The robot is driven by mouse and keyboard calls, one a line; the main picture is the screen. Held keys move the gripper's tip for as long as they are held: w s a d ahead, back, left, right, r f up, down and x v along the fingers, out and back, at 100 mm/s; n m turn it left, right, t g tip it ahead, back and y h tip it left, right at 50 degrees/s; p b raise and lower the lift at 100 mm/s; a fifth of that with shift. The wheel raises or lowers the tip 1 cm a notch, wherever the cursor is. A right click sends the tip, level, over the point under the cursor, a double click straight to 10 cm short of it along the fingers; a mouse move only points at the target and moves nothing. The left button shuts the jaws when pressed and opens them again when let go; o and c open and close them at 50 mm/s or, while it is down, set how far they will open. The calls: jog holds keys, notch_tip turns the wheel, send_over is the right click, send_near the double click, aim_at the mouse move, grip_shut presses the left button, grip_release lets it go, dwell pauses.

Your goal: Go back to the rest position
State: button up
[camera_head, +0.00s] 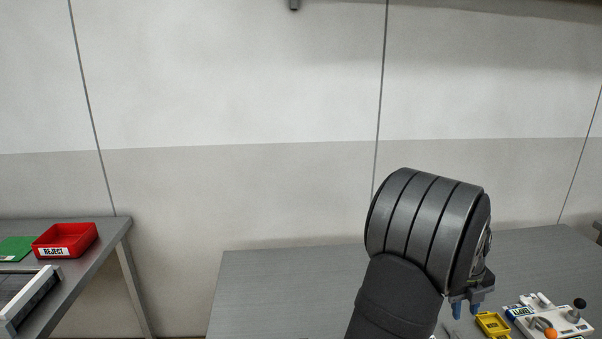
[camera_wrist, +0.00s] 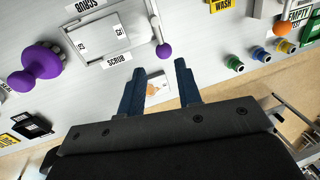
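My gripper (camera_head: 466,309) is at the lower right in the head view, beyond my dark wrist, with its blue fingers pointing down above the grey table (camera_head: 285,285). In the wrist view my gripper (camera_wrist: 158,66) shows its two dark blue fingers apart with nothing held between them. A white panel (camera_wrist: 205,50) lies under the fingers. It carries a framed part (camera_wrist: 104,37) labelled SCRUB, a purple-knobbed lever (camera_wrist: 163,51) and a large purple knob (camera_wrist: 36,73). A small picture card (camera_wrist: 158,88) shows between the fingers.
A yellow tray (camera_head: 492,323) and a white device (camera_head: 550,318) with an orange ball stand near the gripper at right. Several coloured connectors (camera_wrist: 260,54) sit at right in the wrist view. A red REJECT bin (camera_head: 66,239) stands on a separate left table. The middle table's left part is clear.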

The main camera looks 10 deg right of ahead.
jog(key=f, duration=0.3)
jog(key=d+f, duration=0.1)
jog(key=f, duration=0.3)
jog(key=d+f, duration=0.1)
jog(key=f, duration=0.2)
jog(key=shift+f, duration=0.4)
jog(key=a+r, duration=0.3)
jog(key=r, duration=1.4)
jog(key=d+f, duration=0.1)
jog(key=f, duration=0.4)
jog(key=d+f, duration=0.1)
jog(key=f, duration=0.5)
jog(key=d+f, duration=0.1)
jog(key=f, duration=0.5)
jog(key=shift+d+f, duration=0.1)
jog(key=shift+f, duration=0.05)
jog(key=shift+d+n, duration=0.15)
jog(key=shift+n, duration=0.55)
jog(key=shift+d+n+t, duration=0.2)
jog(key=shift+n+t, duration=0.1)
jog(key=shift+n, duration=0.5)
